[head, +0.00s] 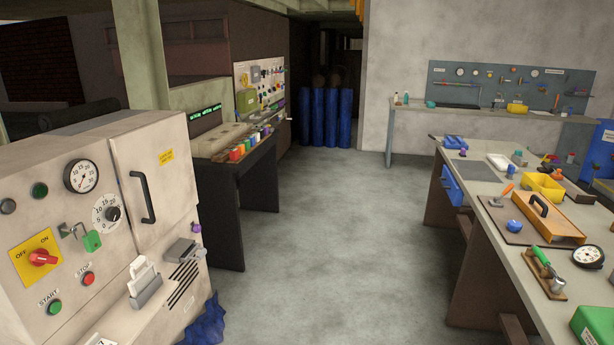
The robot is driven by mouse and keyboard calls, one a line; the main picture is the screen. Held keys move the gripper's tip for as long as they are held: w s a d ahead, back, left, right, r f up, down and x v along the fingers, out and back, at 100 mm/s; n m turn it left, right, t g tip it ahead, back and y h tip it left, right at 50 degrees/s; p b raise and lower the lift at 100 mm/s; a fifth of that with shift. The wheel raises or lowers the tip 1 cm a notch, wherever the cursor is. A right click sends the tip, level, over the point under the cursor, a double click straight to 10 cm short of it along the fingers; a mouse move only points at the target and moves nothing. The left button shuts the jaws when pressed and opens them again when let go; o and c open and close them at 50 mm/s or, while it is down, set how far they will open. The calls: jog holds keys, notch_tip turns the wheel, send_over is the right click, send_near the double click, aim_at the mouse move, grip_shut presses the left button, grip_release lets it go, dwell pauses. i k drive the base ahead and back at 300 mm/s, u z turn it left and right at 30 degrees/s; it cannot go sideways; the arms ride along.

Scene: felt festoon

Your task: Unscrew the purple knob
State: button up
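A small purple knob (196,228) shows at the right edge of the pale machine cabinet (135,235), at the left of the head view. It sits just above and right of a grey box-like fitting. How it is mounted is too small to tell. Another small purple thing (463,153) is on the workbench at the right, near its far left corner; I cannot tell if it is a knob. My gripper is not in view.
The cabinet front bears a red OFF/ON switch (42,258), gauges, buttons and a black door handle (144,197). A dark table (240,200) stands behind it. The workbench (480,250) at right is cluttered. Grey floor (345,235) between is clear. Blue cloth (206,322) lies by the cabinet.

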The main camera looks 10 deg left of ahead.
aim_at(197, 229)
jog(key=u, duration=0.4)
jog(key=i, duration=0.8)
jog(key=u, duration=0.7)
jog(key=i, duration=0.55)
jog(key=u, duration=0.85)
jog(key=i, duration=0.7)
jog(key=u, duration=0.45)
